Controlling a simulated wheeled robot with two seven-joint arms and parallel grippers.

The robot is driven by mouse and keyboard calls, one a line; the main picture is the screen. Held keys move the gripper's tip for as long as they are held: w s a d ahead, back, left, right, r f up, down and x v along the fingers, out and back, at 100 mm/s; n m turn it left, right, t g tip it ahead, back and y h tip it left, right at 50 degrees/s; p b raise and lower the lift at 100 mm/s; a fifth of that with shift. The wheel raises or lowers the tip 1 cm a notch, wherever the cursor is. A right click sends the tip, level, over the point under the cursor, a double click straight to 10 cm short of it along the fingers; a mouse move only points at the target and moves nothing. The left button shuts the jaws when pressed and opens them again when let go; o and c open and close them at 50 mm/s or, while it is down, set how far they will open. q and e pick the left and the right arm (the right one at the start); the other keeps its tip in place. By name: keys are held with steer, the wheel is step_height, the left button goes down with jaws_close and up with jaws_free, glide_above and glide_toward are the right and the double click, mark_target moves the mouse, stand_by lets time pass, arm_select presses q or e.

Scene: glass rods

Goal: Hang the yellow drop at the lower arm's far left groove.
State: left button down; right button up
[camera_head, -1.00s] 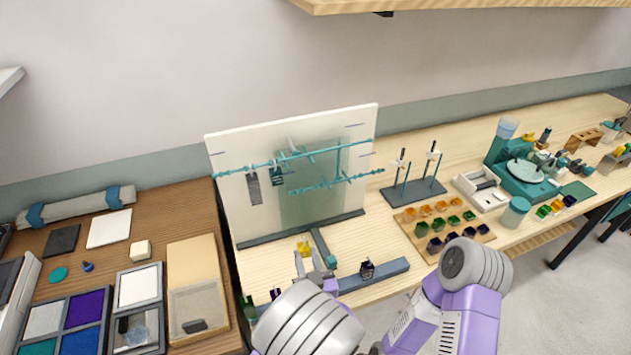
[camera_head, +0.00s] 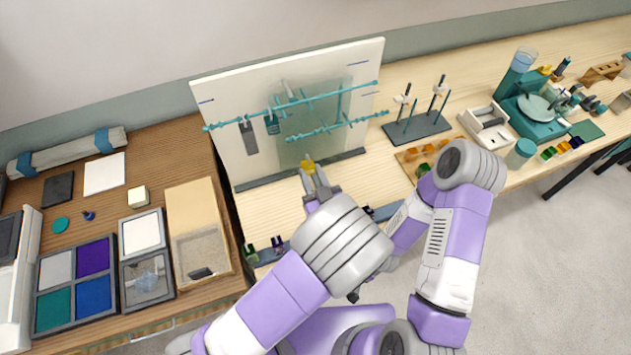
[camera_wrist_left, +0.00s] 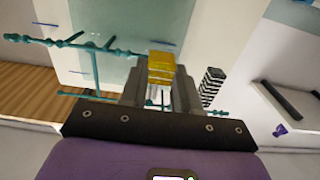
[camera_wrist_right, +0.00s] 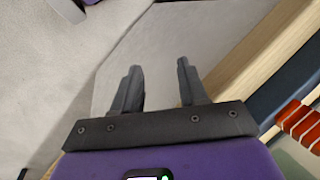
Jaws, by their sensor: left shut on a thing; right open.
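My left gripper (camera_head: 314,180) is shut on the yellow drop (camera_head: 308,166) and holds it up in front of the white board. In the left wrist view the yellow drop (camera_wrist_left: 161,66) sits between the fingertips. The teal lower arm (camera_head: 335,127) runs across the board below the longer upper arm (camera_head: 290,104); the drop is below the lower arm's left end in the head view, apart from it. The separate grooves are too small to tell clearly. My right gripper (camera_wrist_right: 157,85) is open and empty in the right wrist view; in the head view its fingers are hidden.
The white board (camera_head: 225,120) stands on a dark base. A grey strip (camera_head: 249,138) hangs from the upper arm's left part. Small dark drops (camera_head: 278,244) sit at the bench's front left. A dark stand (camera_head: 416,130) with rods is to the right.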

mark_target(305, 162)
arm_select(q)
steer(key=shift+x, duration=4.1)
steer(key=shift+s+b, duration=0.15)
steer(key=shift+b, duration=0.15)
steer(key=shift+f, duration=0.15)
steer(key=shift+f+b, duration=0.45)
steer(key=shift+b, duration=0.2)
steer(key=c, duration=0.7)
jaws_free()
steer(key=shift+c, duration=0.2)
